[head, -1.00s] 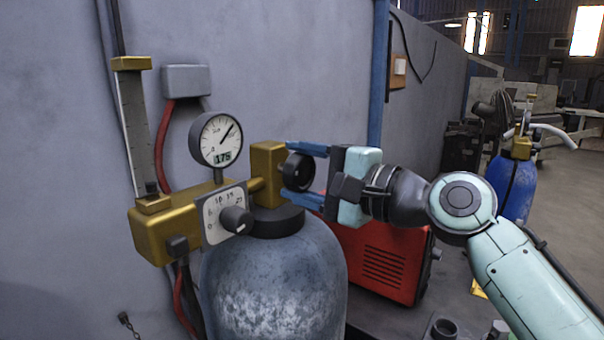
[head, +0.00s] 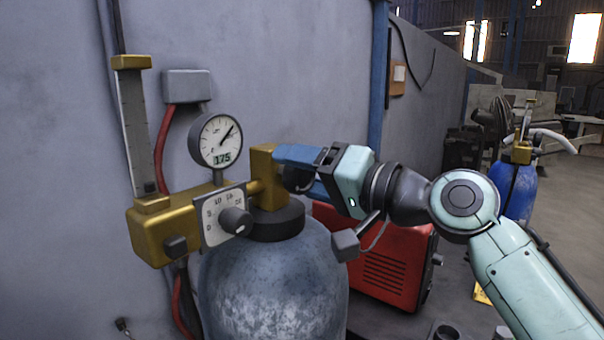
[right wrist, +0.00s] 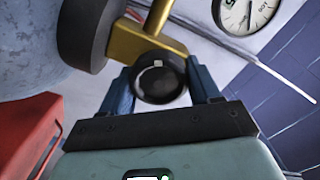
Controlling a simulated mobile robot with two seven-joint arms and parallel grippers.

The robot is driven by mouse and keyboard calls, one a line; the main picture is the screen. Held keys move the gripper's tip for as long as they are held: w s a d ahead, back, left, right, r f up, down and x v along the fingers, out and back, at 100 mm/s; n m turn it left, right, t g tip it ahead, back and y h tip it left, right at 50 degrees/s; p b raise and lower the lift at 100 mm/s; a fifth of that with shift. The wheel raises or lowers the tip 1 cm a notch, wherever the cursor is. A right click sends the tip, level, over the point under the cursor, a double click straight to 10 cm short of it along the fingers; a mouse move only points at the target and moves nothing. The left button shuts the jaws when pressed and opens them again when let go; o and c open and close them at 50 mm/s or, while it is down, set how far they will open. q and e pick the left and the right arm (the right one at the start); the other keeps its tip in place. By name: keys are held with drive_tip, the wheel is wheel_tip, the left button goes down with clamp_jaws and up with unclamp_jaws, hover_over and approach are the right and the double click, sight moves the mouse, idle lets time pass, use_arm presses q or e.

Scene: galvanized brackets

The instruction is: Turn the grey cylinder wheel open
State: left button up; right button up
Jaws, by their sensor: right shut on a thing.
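The cylinder wheel (head: 297,180) is a dark round knob on the right side of the brass valve block (head: 264,165), on top of the worn grey cylinder (head: 275,285). In the head view the blue fingers partly cover it. My right gripper (head: 294,172) is shut on the wheel, rolled so its fingers sit at a slant. In the right wrist view the wheel (right wrist: 160,88) is between the two blue fingers, with a small pale mark on its face. My left gripper is not in view.
A pressure gauge (head: 221,139) above the valve shows 175. A dial plate (head: 219,217) with a black knob (head: 236,221) and a flow tube (head: 134,130) are left of the valve. A red machine (head: 385,262) stands behind the cylinder. A blue cylinder (head: 518,190) is far right.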

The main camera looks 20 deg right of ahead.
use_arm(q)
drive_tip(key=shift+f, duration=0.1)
use_arm(e)
drive_tip(key=shift+n, duration=0.4)
drive_tip(key=o, duration=1)
drive_tip(key=shift+s+d, duration=0.2)
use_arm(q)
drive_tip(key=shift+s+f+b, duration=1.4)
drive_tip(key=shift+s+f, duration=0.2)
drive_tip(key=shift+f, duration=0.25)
use_arm(e)
drive_tip(key=shift+v, duration=6.45)
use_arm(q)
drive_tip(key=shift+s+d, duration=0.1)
